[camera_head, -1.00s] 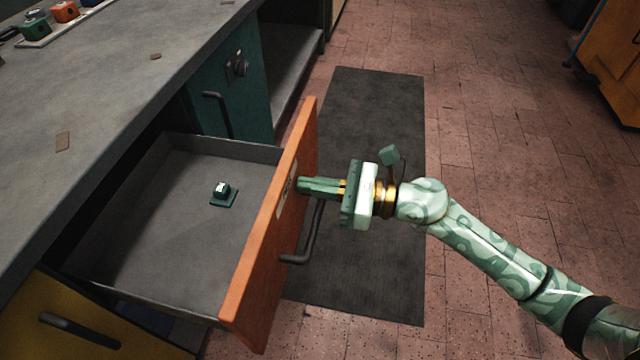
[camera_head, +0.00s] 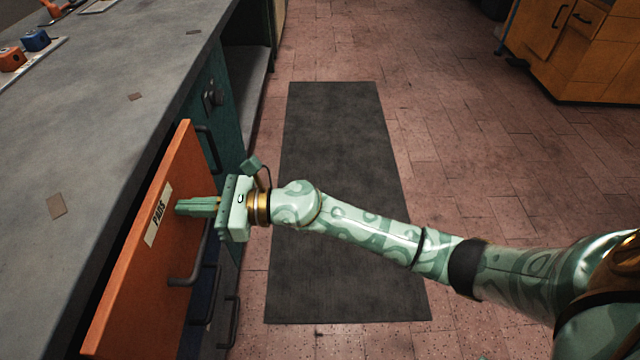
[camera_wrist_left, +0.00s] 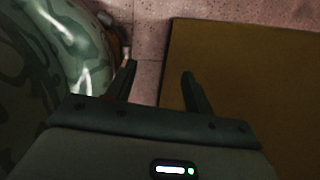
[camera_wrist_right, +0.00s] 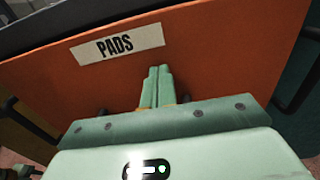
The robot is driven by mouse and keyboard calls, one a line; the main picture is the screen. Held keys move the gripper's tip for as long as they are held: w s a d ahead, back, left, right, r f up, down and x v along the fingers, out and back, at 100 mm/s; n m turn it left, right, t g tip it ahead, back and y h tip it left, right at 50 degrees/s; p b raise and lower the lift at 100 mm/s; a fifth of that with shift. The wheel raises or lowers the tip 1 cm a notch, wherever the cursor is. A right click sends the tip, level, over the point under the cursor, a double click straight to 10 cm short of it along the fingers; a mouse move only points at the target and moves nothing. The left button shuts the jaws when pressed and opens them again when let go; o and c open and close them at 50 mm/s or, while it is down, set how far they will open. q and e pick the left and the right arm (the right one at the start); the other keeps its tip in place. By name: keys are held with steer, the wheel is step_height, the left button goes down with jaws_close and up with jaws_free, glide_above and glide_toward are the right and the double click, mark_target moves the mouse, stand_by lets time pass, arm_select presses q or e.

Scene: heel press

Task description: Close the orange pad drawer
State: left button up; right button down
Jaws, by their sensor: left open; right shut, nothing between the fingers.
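The orange pad drawer (camera_head: 140,265) shows its front panel with a white PADS label (camera_head: 158,215) and a dark bar handle (camera_head: 190,270). The front stands a little proud of the counter, with a dark gap behind it; the tray inside is hidden. My right gripper (camera_head: 180,207) is shut and empty, its fingertips at the panel beside the label. In the right wrist view the shut fingers (camera_wrist_right: 158,75) point at the orange front just below and right of the label. My left gripper (camera_wrist_left: 158,75) is open and empty, near a yellow-brown panel (camera_wrist_left: 250,80).
A teal cabinet door (camera_head: 208,110) lies beyond the drawer. A dark mat (camera_head: 335,200) covers the floor; an orange cabinet (camera_head: 570,50) stands far right.

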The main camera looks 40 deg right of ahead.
mark_target(168, 204)
steer(key=x, duration=0.4)
steer(key=shift+w+a, duration=0.1)
steer(key=shift+r, duration=0.15)
arm_select(q)
steer(key=shift+w+d+r, duration=0.1)
steer(key=shift+d+r, duration=0.45)
steer(key=shift+a, duration=0.1)
arm_select(e)
steer(key=shift+w+r, duration=0.1)
arm_select(q)
steer(key=shift+a, duration=0.2)
